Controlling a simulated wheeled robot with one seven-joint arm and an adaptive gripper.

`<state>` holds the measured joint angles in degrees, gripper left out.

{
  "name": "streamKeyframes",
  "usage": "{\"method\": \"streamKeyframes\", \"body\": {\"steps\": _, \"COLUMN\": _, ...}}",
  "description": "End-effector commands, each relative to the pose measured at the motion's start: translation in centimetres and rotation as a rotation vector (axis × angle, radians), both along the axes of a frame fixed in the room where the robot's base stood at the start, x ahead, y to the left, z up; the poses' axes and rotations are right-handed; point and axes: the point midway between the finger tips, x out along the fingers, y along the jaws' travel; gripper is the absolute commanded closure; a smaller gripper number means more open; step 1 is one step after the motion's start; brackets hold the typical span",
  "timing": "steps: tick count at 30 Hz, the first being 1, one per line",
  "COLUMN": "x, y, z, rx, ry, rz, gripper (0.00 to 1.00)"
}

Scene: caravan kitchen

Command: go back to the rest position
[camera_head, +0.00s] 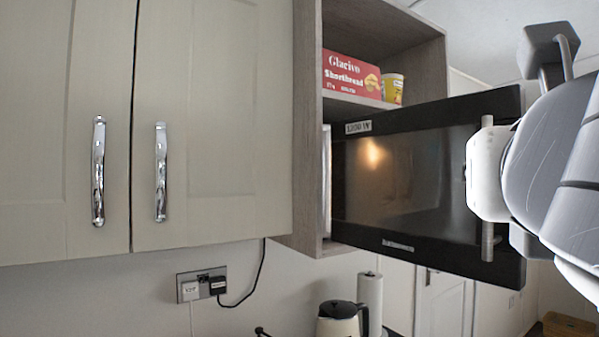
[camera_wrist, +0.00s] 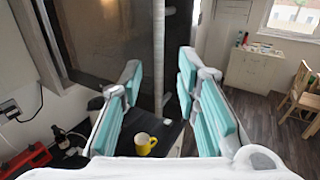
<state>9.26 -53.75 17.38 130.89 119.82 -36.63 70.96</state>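The black microwave door (camera_head: 400,190) stands swung open from the wooden wall cabinet. Its vertical grey handle (camera_head: 487,245) is at the door's free edge. My gripper shows in the wrist view (camera_wrist: 160,95) with its two teal-padded fingers spread wide apart. The handle (camera_wrist: 159,45) shows between and beyond the fingers, with gaps on both sides. In the head view the white gripper body covers the middle of the handle, and the fingertips are hidden. I cannot tell how far the fingers reach past the handle.
A red shortbread box (camera_head: 350,75) and a yellow cup (camera_head: 393,88) sit on the shelf above. Closed cupboards (camera_head: 210,120) are at left. A kettle (camera_head: 340,318) and paper roll (camera_head: 370,300) stand below. A yellow mug (camera_wrist: 144,143) is under my gripper.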

Motion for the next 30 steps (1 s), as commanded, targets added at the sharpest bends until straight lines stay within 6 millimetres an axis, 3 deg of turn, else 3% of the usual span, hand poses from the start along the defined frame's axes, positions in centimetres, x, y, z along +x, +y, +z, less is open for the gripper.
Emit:
{"method": "streamKeyframes", "body": {"steps": 6, "x": -0.8, "y": 0.8, "z": 0.2, "rx": -0.007, "ry": -0.005, "rz": 0.007, "gripper": 0.7}}
{"method": "streamKeyframes", "body": {"steps": 20, "x": -0.4, "y": 1.1, "z": 0.9, "rx": -0.072, "ry": -0.001, "rz": 0.029, "gripper": 0.7}}
{"method": "streamKeyframes", "body": {"steps": 23, "x": 0.8, "y": 1.6, "z": 1.8, "rx": -0.24, "ry": 0.028, "rz": 0.079, "gripper": 0.7}}
{"method": "streamKeyframes", "body": {"steps": 26, "x": 2.5, "y": 3.0, "z": 2.6, "rx": -0.514, "ry": 0.081, "rz": 0.163, "gripper": 0.7}}
{"method": "streamKeyframes", "body": {"steps": 30, "x": 4.8, "y": 6.2, "z": 1.6, "rx": -0.955, "ry": 0.189, "rz": 0.31, "gripper": 0.7}}
